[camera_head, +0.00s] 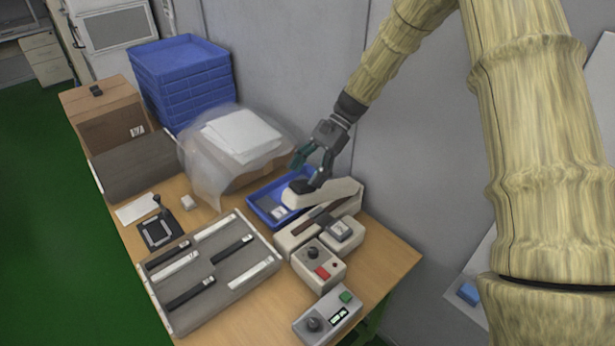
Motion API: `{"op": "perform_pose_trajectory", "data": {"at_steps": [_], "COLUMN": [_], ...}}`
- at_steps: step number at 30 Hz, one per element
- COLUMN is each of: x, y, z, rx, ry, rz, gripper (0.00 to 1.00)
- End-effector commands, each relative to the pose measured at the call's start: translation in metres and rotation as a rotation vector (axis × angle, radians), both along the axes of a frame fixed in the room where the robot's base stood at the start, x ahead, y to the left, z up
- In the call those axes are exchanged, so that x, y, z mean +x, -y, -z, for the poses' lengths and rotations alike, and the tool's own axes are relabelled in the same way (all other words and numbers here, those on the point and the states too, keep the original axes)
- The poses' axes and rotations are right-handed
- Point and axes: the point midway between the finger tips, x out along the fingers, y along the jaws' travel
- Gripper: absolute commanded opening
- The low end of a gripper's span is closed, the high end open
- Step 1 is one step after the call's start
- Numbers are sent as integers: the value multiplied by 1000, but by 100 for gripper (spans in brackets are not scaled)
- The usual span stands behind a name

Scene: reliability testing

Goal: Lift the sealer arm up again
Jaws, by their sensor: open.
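The sealer is a cream-coloured device with a base (298,236) on the right side of the table. Its sealer arm (338,192) is a pale lever with a dark pad at its left end, tilted up a little above the base. My gripper (306,172) is at the left end of the sealer arm, just over the dark pad. Its fingers are apart. I cannot tell whether they touch the pad, as the fingers partly cover it.
A blue tray (258,205) lies behind the sealer. Control boxes with knobs (318,266) (328,318) stand in front of it. A grey foam tray (245,293) with several strips is at left. A plastic bag (205,176) and stacked blue crates (185,85) stand behind. The wall is close at right.

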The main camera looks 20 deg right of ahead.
Motion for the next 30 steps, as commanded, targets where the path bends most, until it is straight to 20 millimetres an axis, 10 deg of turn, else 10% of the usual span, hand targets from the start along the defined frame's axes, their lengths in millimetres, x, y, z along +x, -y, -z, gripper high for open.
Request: {"op": "perform_pose_trajectory", "data": {"at_steps": [12, 30], "x": [1, 1], "y": [1, 1], "z": [-65, -81], "rx": [1, 1], "ry": [3, 1], "rz": [0, 0], "gripper": [66, 66]}}
